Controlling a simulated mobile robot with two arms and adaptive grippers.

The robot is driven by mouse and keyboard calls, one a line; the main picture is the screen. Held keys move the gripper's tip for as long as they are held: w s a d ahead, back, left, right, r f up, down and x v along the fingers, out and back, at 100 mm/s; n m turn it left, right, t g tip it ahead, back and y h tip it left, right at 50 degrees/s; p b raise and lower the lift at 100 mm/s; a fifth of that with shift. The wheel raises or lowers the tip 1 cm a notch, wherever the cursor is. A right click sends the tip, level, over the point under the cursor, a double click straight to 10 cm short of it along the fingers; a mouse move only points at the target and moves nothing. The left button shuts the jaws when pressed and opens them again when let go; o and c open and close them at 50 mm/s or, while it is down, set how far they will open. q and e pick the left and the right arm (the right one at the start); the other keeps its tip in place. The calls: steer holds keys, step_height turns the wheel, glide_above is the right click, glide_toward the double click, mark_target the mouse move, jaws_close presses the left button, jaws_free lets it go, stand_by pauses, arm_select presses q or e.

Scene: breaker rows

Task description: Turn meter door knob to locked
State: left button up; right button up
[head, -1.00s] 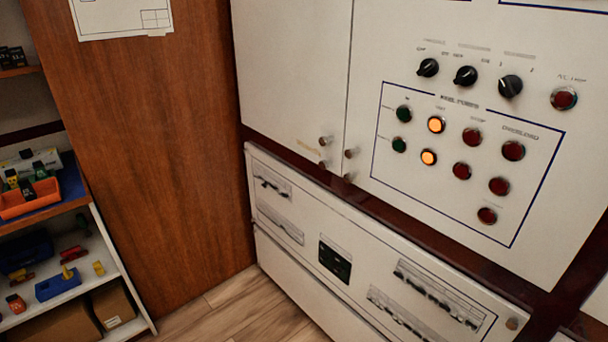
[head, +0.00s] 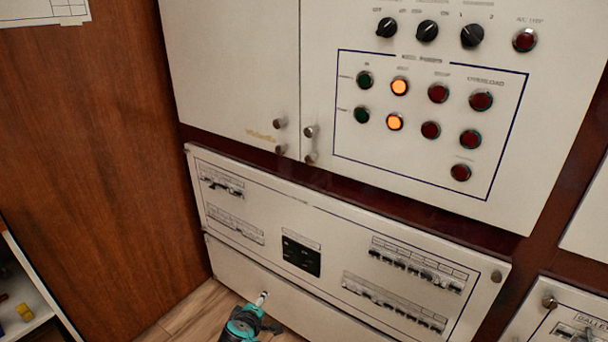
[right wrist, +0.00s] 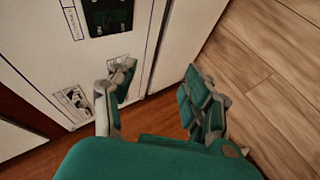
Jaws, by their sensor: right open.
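Small round metal knobs sit on the white cabinet doors. The upper left door has an upper knob (head: 280,123) and a lower knob (head: 281,148). The control-panel door beside it has two more, an upper one (head: 311,131) and a lower one (head: 311,156). I cannot tell which is the meter door knob, or read its lock position. My right gripper (head: 262,305) is low in front of the lower cabinet, apart from all these knobs. In the right wrist view its fingers (right wrist: 158,95) are spread and empty. My left gripper is not in view.
The breaker panel (head: 345,235) has switch rows, a black display (head: 301,256) and a knob (head: 496,276) at its right end. Another panel with a knob (head: 549,302) stands at lower right. A wooden wall (head: 95,160) and a shelf (head: 40,305) bound the left.

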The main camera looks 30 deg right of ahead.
steer(key=w+d+r+m+t+h+b, duration=0.1)
steer(key=w+r+m+h, duration=0.15)
steer(key=r, duration=0.65)
steer(key=w+d+r+m+h+b, duration=0.1)
steer(key=w+r+h+b, duration=0.15)
steer(key=r, duration=0.65)
steer(key=m+g+h+b, duration=0.1)
steer(key=m+g+h, duration=0.2)
steer(key=m+h, duration=0.25)
glide_toward(309, 161)
steer(key=shift+y, duration=0.35)
steer(key=x, duration=0.9)
steer(key=shift+w+d+r, duration=0.15)
steer(key=shift+d+r, duration=0.15)
steer(key=shift+r, duration=0.05)
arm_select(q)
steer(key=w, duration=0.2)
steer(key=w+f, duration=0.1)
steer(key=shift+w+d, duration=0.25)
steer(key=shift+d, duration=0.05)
arm_select(e)
steer(key=shift+w+d, duration=0.1)
steer(key=shift+d, duration=0.2)
steer(key=shift+c, duration=0.4)
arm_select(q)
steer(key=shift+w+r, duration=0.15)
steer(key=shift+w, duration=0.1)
arm_select(e)
jaws_close()
